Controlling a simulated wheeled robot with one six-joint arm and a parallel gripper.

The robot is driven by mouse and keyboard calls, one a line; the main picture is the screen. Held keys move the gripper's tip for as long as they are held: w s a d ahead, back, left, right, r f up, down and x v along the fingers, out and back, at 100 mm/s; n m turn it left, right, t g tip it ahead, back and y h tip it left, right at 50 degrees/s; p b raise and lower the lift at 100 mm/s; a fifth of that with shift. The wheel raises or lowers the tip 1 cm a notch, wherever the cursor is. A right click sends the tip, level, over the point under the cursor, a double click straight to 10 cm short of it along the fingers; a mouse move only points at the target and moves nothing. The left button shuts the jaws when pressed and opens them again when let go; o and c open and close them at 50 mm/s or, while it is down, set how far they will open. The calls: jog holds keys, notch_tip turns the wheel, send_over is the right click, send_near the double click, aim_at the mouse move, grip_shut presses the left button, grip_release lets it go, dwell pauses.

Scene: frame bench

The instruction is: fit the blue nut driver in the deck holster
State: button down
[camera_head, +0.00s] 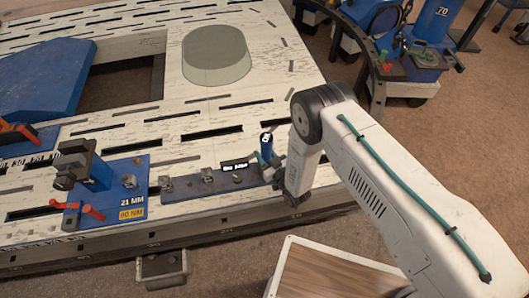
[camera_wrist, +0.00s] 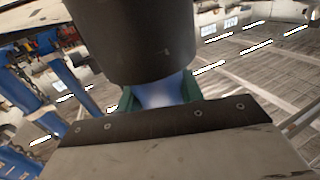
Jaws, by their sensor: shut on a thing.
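The blue nut driver (camera_head: 266,147) shows at the right end of the long blue plate, upright, with a dark top bearing white marks. My gripper (camera_head: 270,160) is shut on it from the right. In the wrist view, the green finger pads (camera_wrist: 160,94) close on a blue shaft (camera_wrist: 162,92) below a wide black cylinder (camera_wrist: 132,40). The deck holster cannot be singled out for sure. A long blue plate (camera_head: 222,187) with several metal fittings and a black label (camera_head: 235,165) lies under the driver. The driver's lower end is hidden, so I cannot tell whether it sits in anything.
A blue block (camera_head: 130,170) with a clamp, a red lever (camera_head: 92,211) and a "21 MM" label stands left of the plate. A raised oval pad (camera_head: 215,55) is behind on the white slotted deck (camera_head: 190,110). A wood-topped box (camera_head: 325,275) is in front.

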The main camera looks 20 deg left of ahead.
jog(key=shift+f, duration=0.5)
jog(key=c, duration=0.9)
grip_release()
jog(key=shift+o, duration=0.3)
jog(key=shift+s+d+f, duration=0.1)
jog(key=shift+d, duration=0.05)
jog(key=v, duration=0.7)
jog(key=shift+d, duration=0.2)
jog(key=shift+s, duration=0.1)
